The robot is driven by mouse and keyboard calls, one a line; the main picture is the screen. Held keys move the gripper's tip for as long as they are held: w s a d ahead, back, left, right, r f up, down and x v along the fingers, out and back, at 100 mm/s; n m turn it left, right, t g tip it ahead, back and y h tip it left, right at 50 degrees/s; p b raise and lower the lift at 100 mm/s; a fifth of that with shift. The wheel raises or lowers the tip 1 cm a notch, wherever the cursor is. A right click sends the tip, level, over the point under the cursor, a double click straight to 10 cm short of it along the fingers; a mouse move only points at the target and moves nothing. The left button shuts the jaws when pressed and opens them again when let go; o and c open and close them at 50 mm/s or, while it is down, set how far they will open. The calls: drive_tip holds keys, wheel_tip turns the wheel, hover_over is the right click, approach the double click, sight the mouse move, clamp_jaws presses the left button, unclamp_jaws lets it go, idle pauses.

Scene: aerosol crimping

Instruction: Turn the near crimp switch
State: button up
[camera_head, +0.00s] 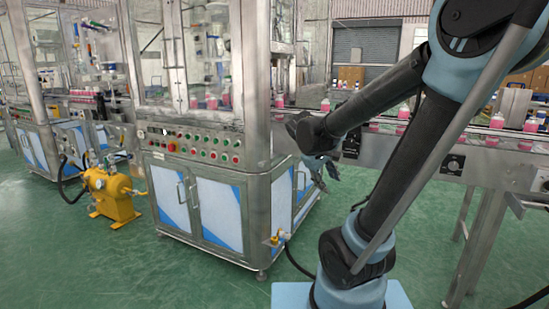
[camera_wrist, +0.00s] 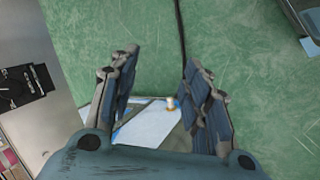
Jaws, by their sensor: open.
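The near machine's control panel (camera_head: 200,147) runs along the front above the blue-and-white doors, with rows of green and red buttons and a larger red knob (camera_head: 172,147). I cannot tell which of its controls is the crimp switch. My gripper (camera_head: 326,168) hangs beside the machine's right corner, apart from the panel. In the wrist view my gripper (camera_wrist: 160,62) is open and empty, with green floor between its fingers. No panel button shows clearly there.
The conveyor (camera_head: 400,150) with pink bottles runs behind my arm. A brass valve (camera_head: 276,238) sticks out at the machine's lower corner, with a hose on the floor. A yellow pump unit (camera_head: 110,190) stands at the left. The green floor (camera_head: 150,270) in front is clear.

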drive_tip(key=s+f+m+g+y, duration=0.1)
drive_tip(key=s+f+m+y, duration=0.4)
drive_tip(key=s, duration=1)
drive_tip(key=shift+f+m, duration=0.8)
drive_tip(key=shift+f, duration=0.95)
drive_tip(key=shift+d, duration=0.1)
drive_tip(key=shift+w+f, duration=0.2)
drive_tip(key=shift+w, duration=0.25)
drive_tip(key=shift+c, duration=0.3)
